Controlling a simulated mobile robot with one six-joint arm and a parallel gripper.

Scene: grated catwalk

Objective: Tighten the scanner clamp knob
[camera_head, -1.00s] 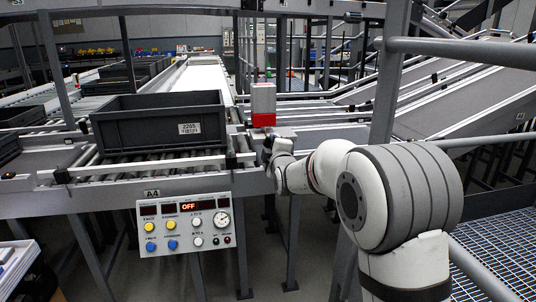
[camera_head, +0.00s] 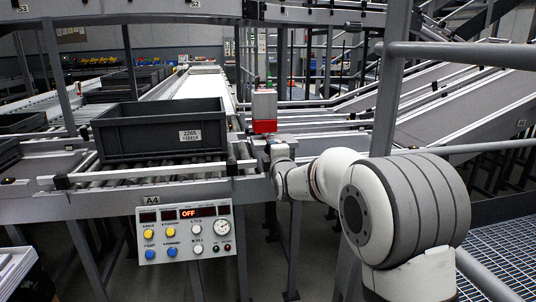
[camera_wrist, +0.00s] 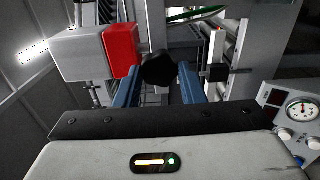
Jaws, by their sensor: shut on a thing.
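The scanner is a white box with a red face (camera_head: 264,112), standing at the conveyor's right edge. It also shows at upper left in the wrist view (camera_wrist: 122,50). The clamp knob is black and lobed (camera_wrist: 159,71), just right of and below the red face. My gripper (camera_wrist: 159,82) has its two blue fingers on either side of the knob and is shut on it. In the head view my gripper (camera_head: 269,149) is small, just below the scanner, and the knob cannot be made out there.
A dark grey tote (camera_head: 160,131) sits on the rollers left of the scanner. A control panel (camera_head: 187,233) with an OFF display hangs below the conveyor edge. Grey railings (camera_head: 470,53) stand to the right, close to my arm. Blue grating (camera_head: 500,250) lies at lower right.

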